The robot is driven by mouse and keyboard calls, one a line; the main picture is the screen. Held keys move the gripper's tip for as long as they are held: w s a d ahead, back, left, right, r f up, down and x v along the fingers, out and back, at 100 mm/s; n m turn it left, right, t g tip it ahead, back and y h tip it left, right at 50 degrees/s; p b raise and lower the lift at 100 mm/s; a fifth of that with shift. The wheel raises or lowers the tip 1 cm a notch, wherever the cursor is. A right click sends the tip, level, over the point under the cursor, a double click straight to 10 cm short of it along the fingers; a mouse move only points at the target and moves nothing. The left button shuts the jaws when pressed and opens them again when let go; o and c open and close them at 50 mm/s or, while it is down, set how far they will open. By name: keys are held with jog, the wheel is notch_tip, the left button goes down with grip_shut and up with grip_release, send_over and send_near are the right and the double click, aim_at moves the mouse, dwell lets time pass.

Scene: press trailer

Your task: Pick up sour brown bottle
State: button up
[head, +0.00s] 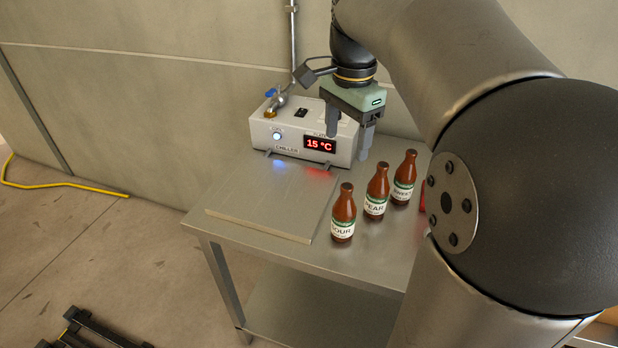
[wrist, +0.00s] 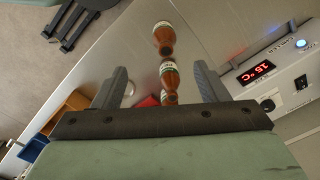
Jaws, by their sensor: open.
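The sour brown bottle (head: 343,213) stands upright on the metal table, its white label reading SOUR. It is the nearest of a row of three brown bottles in the head view. My gripper (head: 348,141) is open and empty, above the table's rear part by the chiller, behind and above the sour bottle and apart from it.
The pear bottle (head: 376,191) and a third brown bottle (head: 404,178) stand close behind the sour bottle. A chiller (head: 305,135) reading 15 °C sits at the table's back. A flat metal plate (head: 265,205) lies left of the bottles, with nothing on it.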

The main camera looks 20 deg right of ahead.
aim_at(347, 186)
jog(key=f, duration=0.4)
jog(key=w+d+f+m, duration=0.1)
jog(key=f, duration=0.3)
jog(key=f+m, duration=0.1)
jog(key=f, duration=0.3)
jog(key=shift+w+d+f+b, duration=0.1)
jog(key=shift+w+d+b, duration=0.2)
jog(key=shift+d, duration=0.1)
jog(key=shift+w+d+f+p, duration=0.1)
jog(key=shift+d+f+p, duration=0.05)
jog(key=shift+f, duration=1.2)
jog(key=shift+d+f+p, duration=0.1)
jog(key=shift+f+p, duration=0.05)
jog(key=shift+f, duration=1.15)
jog(key=shift+r, duration=0.1)
grip_shut()
